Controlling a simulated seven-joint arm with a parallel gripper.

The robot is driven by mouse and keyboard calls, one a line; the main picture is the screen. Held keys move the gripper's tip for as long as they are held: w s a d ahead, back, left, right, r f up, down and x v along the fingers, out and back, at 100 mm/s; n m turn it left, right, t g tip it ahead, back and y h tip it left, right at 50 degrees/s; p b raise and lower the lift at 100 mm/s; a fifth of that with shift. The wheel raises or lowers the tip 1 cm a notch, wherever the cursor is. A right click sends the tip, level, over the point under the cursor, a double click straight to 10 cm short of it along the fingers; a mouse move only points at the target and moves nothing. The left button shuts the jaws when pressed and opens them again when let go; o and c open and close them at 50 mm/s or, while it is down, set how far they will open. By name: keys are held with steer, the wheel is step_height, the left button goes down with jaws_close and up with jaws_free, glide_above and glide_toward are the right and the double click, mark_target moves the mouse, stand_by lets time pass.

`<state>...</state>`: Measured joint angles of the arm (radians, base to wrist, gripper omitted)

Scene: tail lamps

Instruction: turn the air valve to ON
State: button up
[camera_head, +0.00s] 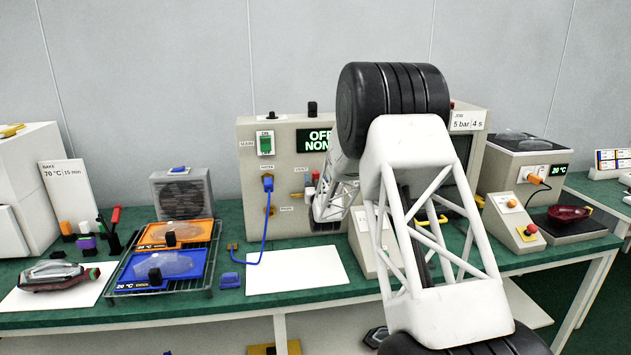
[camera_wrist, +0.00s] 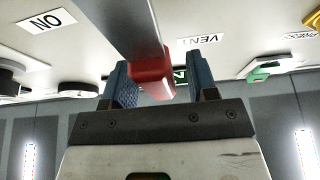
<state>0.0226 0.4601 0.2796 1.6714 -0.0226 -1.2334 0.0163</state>
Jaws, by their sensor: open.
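In the wrist view, a grey lever bar (camera_wrist: 137,27) with a red end (camera_wrist: 152,80) reaches down from the panel; I take it for the air valve's handle. The red end lies between the blue fingers of my gripper (camera_wrist: 160,76). The fingers stand apart, and I cannot tell whether either touches it. An ON label (camera_wrist: 47,21) is at the upper left and a VENT label (camera_wrist: 199,40) is right of the lever. In the head view my gripper (camera_head: 326,206) is at the grey panel (camera_head: 250,205), and my arm hides much of the panel's right part.
A blue hose (camera_head: 265,222) hangs from the panel to the green bench. A white sheet (camera_head: 297,270) lies in front of the panel. A rack with an orange tray (camera_head: 200,232) and a blue tray (camera_head: 190,268) stands to the left. A green-and-white part (camera_wrist: 265,70) is right of my fingers.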

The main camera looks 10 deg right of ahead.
jaws_close()
steer(key=shift+d+m, duration=0.15)
steer(key=shift+m, duration=0.25)
steer(key=d+f+m+g+h, duration=0.3)
steer(key=f+m, duration=0.1)
steer(key=m, duration=0.7)
steer(key=d+f+m+g+h, duration=0.2)
steer(key=d+f+m+h, duration=0.2)
steer(key=m, duration=0.6)
steer(key=shift+d+m+g, duration=0.2)
steer(key=shift+m+g, duration=0.2)
jaws_free()
